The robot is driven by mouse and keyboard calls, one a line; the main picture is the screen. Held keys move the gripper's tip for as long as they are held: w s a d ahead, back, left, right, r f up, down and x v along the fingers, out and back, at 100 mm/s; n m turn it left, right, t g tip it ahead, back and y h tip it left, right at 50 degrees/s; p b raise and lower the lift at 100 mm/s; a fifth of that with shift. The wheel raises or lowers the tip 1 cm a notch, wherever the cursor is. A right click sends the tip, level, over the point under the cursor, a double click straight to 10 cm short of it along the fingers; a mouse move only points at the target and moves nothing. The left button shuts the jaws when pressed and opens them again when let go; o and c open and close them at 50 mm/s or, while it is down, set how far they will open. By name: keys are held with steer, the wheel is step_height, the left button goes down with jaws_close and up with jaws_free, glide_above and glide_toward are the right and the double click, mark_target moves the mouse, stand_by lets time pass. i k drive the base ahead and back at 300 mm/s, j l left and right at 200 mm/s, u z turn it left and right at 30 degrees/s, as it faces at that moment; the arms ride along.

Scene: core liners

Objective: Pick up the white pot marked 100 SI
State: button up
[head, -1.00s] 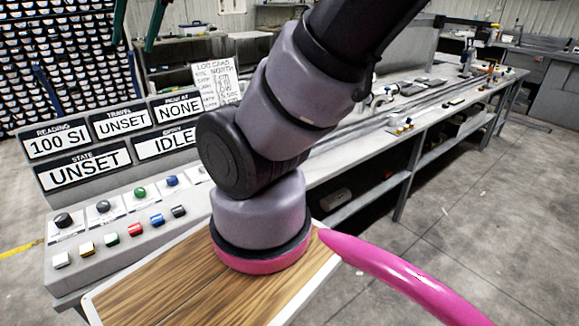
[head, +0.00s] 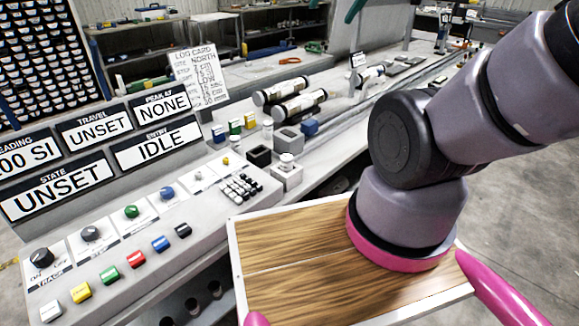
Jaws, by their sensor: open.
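A small white round pot (head: 286,160) sits on a pale grey block on the bench, right of centre. Another small white upright piece (head: 267,123) stands behind it, near the colored blocks. No marking can be read on either, so I cannot tell which is marked 100 SI. My gripper is outside the head view. Only my arm's lower links show at the right, rising out of the picture at the upper right.
A control panel (head: 150,235) with knobs and colored buttons fills the left. Its displays (head: 60,187) show UNSET and IDLE. A black open box (head: 258,156) is left of the grey block. Labelled cylinders (head: 300,105) lie behind. Floor at right is clear.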

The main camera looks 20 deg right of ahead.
mark_target(287, 160)
steer(key=k+j+z, duration=0.1)
steer(key=j+z, duration=0.25)
steer(key=k+j+z, duration=0.1)
steer(key=j+z, duration=0.2)
steer(key=k+j+z, duration=0.2)
steer(key=j+z, duration=0.15)
steer(key=k+j+z, duration=0.2)
steer(key=j+z, duration=0.15)
